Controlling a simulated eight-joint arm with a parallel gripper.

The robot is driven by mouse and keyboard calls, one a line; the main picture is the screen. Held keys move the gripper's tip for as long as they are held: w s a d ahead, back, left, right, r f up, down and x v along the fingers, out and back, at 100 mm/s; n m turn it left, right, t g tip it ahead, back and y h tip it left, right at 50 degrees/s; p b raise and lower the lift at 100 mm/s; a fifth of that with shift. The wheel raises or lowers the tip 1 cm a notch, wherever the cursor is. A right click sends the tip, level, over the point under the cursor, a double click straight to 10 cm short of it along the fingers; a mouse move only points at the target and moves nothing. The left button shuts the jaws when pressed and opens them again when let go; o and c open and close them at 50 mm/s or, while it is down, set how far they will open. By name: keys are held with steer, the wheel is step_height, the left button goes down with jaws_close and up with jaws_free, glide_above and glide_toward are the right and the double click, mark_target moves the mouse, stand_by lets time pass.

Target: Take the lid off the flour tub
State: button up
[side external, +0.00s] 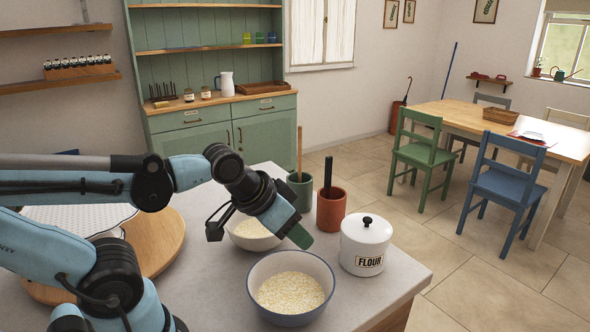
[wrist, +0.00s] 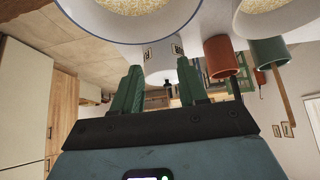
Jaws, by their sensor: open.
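The flour tub (side external: 362,262) is a white round tub with a "FLOUR" label, standing upright on the grey worktop. My gripper (side external: 299,238) is left of the tub, above the rim area of the front bowl, pointing down and right. It is apart from the lid. In the wrist view the green fingers of my gripper (wrist: 160,70) are spread with nothing held between them.
A blue-grey bowl of grain (side external: 290,312) stands in front, left of the tub. A second bowl (side external: 250,243) is behind my gripper. A red pot (side external: 331,213) and a green pot (side external: 300,190), both holding utensils, stand behind. The worktop's right edge (side external: 420,284) is close to the tub.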

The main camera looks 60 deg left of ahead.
steer(key=shift+o, duration=0.9)
step_height(320, 180, up, 8)
steer(key=m+g, duration=0.5)
steer(key=g, duration=0.2)
glide_above(368, 218)
steer(key=f, duration=0.6)
steer(key=shift+s+d+f, duration=0.2)
steer(key=shift+s+d, duration=0.05)
steer(key=shift+w+a+f, duration=0.1)
steer(key=shift+f, duration=1.25)
steer(key=shift+w+a+f, duration=0.1)
steer(key=shift+f, duration=1.2)
